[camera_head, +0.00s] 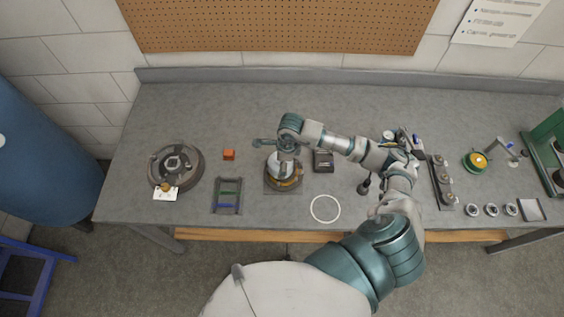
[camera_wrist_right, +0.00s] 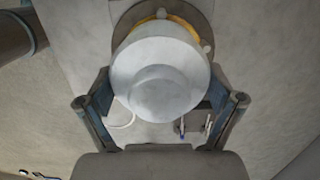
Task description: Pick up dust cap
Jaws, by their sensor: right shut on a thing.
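The dust cap (camera_wrist_right: 158,70) is a pale grey, round, stepped cap. It fills the space between the fingers of my right gripper (camera_wrist_right: 162,92) in the right wrist view. In the head view my right gripper (camera_head: 283,152) points down over the cap and partly hides it. The gripper is shut on the cap's sides. Below the cap is a dark round hub with a yellow ring (camera_head: 287,184), on a square base. I cannot tell whether the cap touches the hub or is just above it. My left gripper is not in view.
A round brake plate (camera_head: 176,166), an orange block (camera_head: 229,155) and a small rack (camera_head: 228,195) lie to the left. A dark box (camera_head: 323,161) and a white ring mark (camera_head: 325,208) are close on the right. Several parts stand further right, beyond my arm.

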